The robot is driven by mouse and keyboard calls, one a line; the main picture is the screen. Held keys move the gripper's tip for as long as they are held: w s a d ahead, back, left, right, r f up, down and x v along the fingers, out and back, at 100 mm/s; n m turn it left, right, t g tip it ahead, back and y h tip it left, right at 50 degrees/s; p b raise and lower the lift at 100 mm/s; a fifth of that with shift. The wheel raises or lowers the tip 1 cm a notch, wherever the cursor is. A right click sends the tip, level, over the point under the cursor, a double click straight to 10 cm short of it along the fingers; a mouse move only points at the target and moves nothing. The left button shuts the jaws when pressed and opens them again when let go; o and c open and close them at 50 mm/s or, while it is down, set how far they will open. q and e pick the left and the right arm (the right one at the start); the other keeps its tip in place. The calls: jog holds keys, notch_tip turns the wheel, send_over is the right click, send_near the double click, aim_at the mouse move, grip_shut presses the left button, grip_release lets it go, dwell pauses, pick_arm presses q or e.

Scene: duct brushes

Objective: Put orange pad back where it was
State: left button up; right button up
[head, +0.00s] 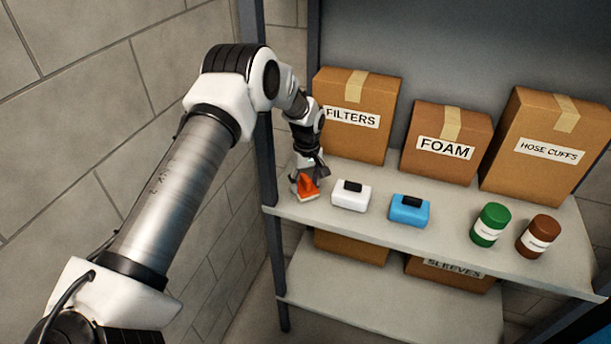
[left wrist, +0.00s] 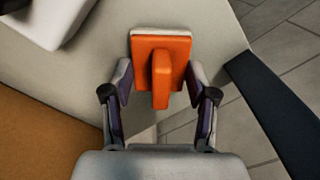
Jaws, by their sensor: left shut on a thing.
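The orange pad (head: 304,189) is at the left end of the upper shelf (head: 460,237), beside the left post. In the left wrist view the orange pad (left wrist: 178,50) shows an orange block with a raised orange grip and a pale edge. My left gripper (head: 308,179) is over the pad from above. In the left wrist view the fingers of my left gripper (left wrist: 162,88) are on both sides of the pad, shut on it. Whether the pad touches the shelf is hard to tell. My right gripper is not in view.
A white pad (head: 351,197) and a blue pad (head: 409,211) stand to the right. Green (head: 490,226) and brown (head: 538,237) jars are farther right. Cardboard boxes marked FILTERS (head: 352,137), FOAM (head: 446,165) and HOSE CUFFS (head: 548,167) stand behind. A dark post (head: 270,165) is close at left.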

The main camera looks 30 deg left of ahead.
pick_arm(q)
jog(key=o, duration=1.1)
jog(key=shift+w+f, duration=0.15)
jog(key=shift+w, duration=0.05)
jog(key=shift+s, duration=0.1)
jog(key=shift+r, duration=0.2)
jog(key=shift+r+b, duration=0.3)
jog(key=shift+b, duration=0.1)
notch_tip(320, 180, up, 11)
jog(key=b, duration=0.3)
jog(key=shift+d+f+b, duration=0.15)
jog(key=shift+f+b, duration=0.05)
jog(key=shift+b, duration=0.2)
jog(key=shift+w+r, duration=0.2)
jog(key=shift+r, duration=0.1)
